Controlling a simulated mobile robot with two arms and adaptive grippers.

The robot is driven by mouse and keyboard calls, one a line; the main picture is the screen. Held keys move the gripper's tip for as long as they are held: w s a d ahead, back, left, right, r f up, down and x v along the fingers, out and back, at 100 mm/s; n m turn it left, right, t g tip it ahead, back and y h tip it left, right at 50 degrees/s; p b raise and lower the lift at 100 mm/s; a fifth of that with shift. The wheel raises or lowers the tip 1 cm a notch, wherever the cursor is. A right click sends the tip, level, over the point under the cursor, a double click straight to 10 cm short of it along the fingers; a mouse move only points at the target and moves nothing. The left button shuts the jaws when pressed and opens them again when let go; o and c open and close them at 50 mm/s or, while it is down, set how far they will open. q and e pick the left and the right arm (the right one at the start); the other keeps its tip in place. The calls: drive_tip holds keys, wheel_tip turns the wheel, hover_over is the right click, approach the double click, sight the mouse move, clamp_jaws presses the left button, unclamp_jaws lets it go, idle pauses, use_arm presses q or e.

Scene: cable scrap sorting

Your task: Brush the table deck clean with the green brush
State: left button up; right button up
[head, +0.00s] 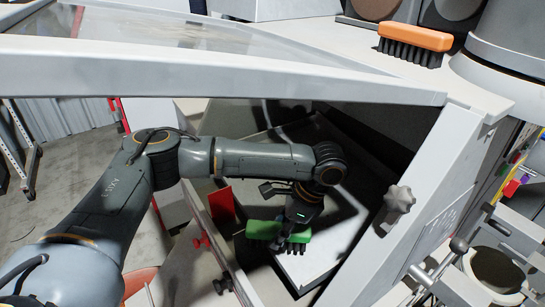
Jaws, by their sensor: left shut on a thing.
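The green brush (264,229) is inside the machine's opening in the head view, low in the middle. My left gripper (291,239) is shut on it from above. The brush's dark bristles point down towards the light grey table deck (318,250). I cannot tell whether the bristles touch the deck. Part of the brush is hidden behind my gripper. My right gripper is not in view.
A framed clear cover (225,77) hangs over my left arm. A post with a grey knob (399,197) stands right of the deck. An orange brush (415,38) lies on the upper ledge. A red plate (222,205) stands left of the green brush.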

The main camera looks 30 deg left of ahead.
use_arm(q)
drive_tip(key=w+m, duration=0.1)
drive_tip(key=m, duration=0.1)
drive_tip(key=w+a+r+m+t+p, duration=0.1)
drive_tip(key=w+m, duration=0.1)
drive_tip(key=w+a+m+t, duration=0.1)
drive_tip(key=m, duration=0.1)
drive_tip(key=shift+w+r+y+p, duration=0.3)
drive_tip(key=shift+w, duration=0.05)
drive_tip(key=w+a+r+m+t+h+p, duration=0.4)
drive_tip(key=w+a+m, duration=0.4)
drive_tip(key=m, duration=0.6)
drive_tip(key=shift+m+t+y, duration=0.4)
drive_tip(key=shift+t+y, duration=0.1)
drive_tip(key=shift+t, duration=0.2)
drive_tip(key=b+x, duration=0.1)
drive_tip(key=b, duration=0.1)
drive_tip(key=b+x, duration=0.2)
drive_tip(key=b, duration=0.1)
drive_tip(key=b+x, duration=0.1)
drive_tip(key=b, duration=0.2)
drive_tip(key=shift+d+f, duration=0.35)
drive_tip(key=shift+f, duration=0.1)
drive_tip(key=shift+f+b, duration=0.1)
drive_tip(key=shift+b, duration=0.45)
drive_tip(key=shift+a+f, duration=0.1)
drive_tip(key=shift+f, duration=0.8)
